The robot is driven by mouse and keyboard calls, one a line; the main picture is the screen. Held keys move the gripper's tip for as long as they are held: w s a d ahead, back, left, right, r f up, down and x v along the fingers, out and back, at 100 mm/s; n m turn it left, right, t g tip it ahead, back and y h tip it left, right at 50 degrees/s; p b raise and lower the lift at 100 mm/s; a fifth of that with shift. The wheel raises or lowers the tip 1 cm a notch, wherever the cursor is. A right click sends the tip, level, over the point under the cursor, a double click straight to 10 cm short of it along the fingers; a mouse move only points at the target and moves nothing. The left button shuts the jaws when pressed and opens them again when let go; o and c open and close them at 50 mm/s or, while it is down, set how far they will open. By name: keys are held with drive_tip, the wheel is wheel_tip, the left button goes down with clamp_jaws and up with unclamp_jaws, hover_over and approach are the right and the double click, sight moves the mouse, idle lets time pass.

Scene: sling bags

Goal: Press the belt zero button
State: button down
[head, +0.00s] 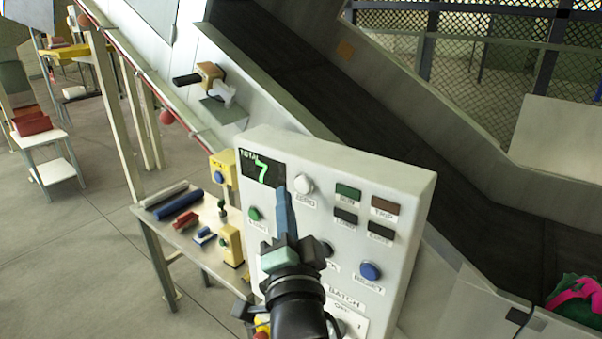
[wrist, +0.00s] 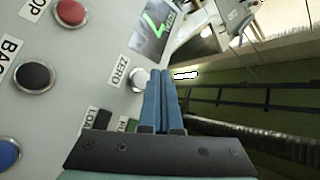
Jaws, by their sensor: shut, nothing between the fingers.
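The zero button (head: 303,184) is a round white button on a pale control panel (head: 405,178), above a label reading ZERO. In the wrist view the white button (wrist: 139,80) sits just left of my fingertips, beside the same label. My gripper (head: 281,190) is shut and empty, its blue fingers together in front of the panel, just left of the button in the head view. In the wrist view my gripper (wrist: 162,73) overlaps the button's right edge; I cannot tell whether they touch. The panel's display (head: 262,170) shows a green 7 under TOTAL.
The panel also has a green button (head: 254,213), a blue reset button (head: 370,271), a red button (wrist: 70,12) and a black button (wrist: 33,77). Dark indicator tiles (head: 347,193) lie right of the zero button. A side table (head: 160,212) with small items stands left; a dark conveyor (head: 330,95) runs behind.

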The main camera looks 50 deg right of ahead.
sight(295, 180)
drive_tip(key=shift+d, duration=0.7)
drive_tip(key=shift+d, duration=0.1)
idle(1.5)
drive_tip(key=shift+d, duration=0.3)
drive_tip(key=shift+w+d+p, duration=0.1)
drive_tip(key=shift+d+p, duration=0.2)
drive_tip(key=shift+d, duration=0.15)
idle(0.7)
idle(0.3)
drive_tip(key=shift+a+b, duration=0.45)
drive_tip(key=shift+a, duration=0.4)
drive_tip(key=shift+a, duration=0.1)
